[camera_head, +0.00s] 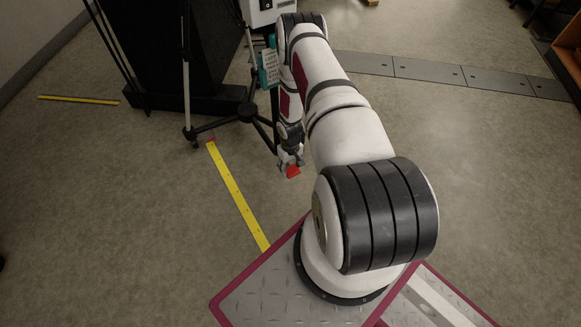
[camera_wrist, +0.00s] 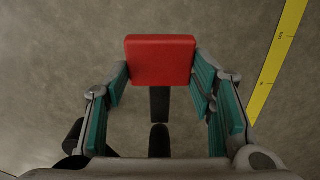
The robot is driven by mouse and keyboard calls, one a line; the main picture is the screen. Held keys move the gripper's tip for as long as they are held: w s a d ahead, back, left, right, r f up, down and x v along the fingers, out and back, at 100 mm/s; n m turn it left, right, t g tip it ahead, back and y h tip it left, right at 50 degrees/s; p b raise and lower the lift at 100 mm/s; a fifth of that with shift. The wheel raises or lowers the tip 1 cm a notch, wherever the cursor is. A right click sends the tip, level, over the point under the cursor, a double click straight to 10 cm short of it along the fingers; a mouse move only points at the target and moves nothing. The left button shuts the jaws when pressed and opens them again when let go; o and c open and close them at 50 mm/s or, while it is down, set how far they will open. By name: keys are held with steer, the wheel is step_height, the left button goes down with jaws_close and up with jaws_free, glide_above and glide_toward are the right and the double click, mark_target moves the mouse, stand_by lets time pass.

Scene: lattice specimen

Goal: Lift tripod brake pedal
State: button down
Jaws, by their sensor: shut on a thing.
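The red brake pedal (camera_wrist: 160,60) is a block with rounded corners, between my gripper's fingers in the wrist view. In the head view, the pedal (camera_head: 293,171) is a small red patch at the tip of my gripper (camera_head: 290,162). My gripper (camera_wrist: 160,80) is shut on the pedal, one finger pad on each side. A dark bar (camera_wrist: 159,104) shows below the pedal in the wrist view. The tripod's black legs and hub (camera_head: 247,113) stand behind and left of my gripper, with a caster (camera_head: 192,136) at one leg's end. My arm hides part of the tripod.
A tall black cabinet (camera_head: 145,45) stands behind the tripod. A yellow tape strip (camera_head: 237,198) runs along the floor left of my gripper, and another strip (camera_head: 80,100) lies farther left. Grey floor plates (camera_head: 430,72) cross the back right. The floor on the right is mostly clear.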

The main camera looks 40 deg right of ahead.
mark_target(289, 167)
steer(key=shift+w+d+r, duration=0.1)
steer(key=shift+w+r, duration=0.15)
steer(key=shift+w, duration=0.55)
steer(key=c, duration=0.9)
jaws_free()
steer(key=shift+c, duration=0.2)
steer(key=shift+o, duration=1.1)
steer(key=shift+s, duration=0.1)
steer(key=shift+s+f, duration=0.1)
steer(key=shift+s, duration=0.05)
steer(key=shift+s, duration=0.1)
step_height(289, 167, up, 12)
